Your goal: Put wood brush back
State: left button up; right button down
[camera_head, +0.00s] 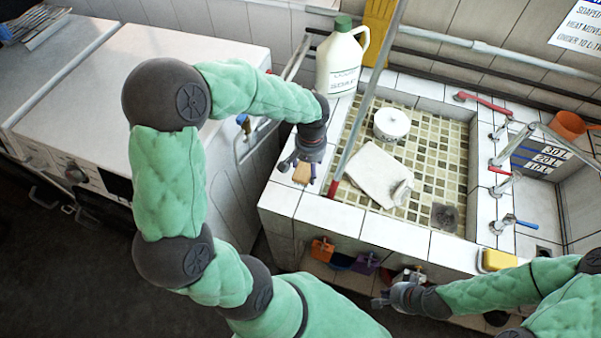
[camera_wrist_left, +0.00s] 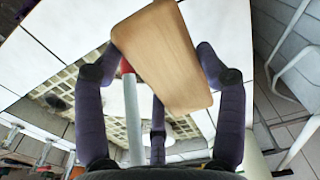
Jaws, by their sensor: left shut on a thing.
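The wood brush (camera_head: 302,174) shows as a small tan block at the left rim of the tiled sink (camera_head: 330,214). My left gripper (camera_head: 303,165) is shut on it. In the left wrist view the brush (camera_wrist_left: 165,55) is a smooth, pale wooden block tilted between the dark fingers of the left gripper (camera_wrist_left: 163,75); no bristles show. The brush is over or close to the rim's white tiles; I cannot tell whether it touches them. My right gripper (camera_head: 384,299) is low in front of the sink, small in view, and I see nothing clearly held in it.
A grey pole (camera_head: 365,105) with a red end leans across the sink beside the left gripper. A soap jug (camera_head: 340,62) stands at the back left corner. A white cloth (camera_head: 374,174) and a round white container (camera_head: 392,124) lie in the basin. Small coloured bins (camera_head: 322,249) are under the front rim.

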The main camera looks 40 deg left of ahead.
aim_at(301, 167)
pick_arm(q)
jog(key=a+f, duration=0.2)
jog(key=f, duration=0.1)
jog(key=w+a+f+b, duration=0.1)
jog(key=f, duration=0.1)
jog(key=shift+a, duration=0.35)
jog(key=shift+a+f+b, duration=0.1)
jog(key=shift+f+b, duration=0.6)
jog(key=shift+f, duration=0.85)
jog(key=shift+f, duration=0.15)
jog(key=o, duration=1)
notch_tip(301, 167, up, 12)
jog(key=p, duration=0.3)
jog(key=shift+p, duration=0.3)
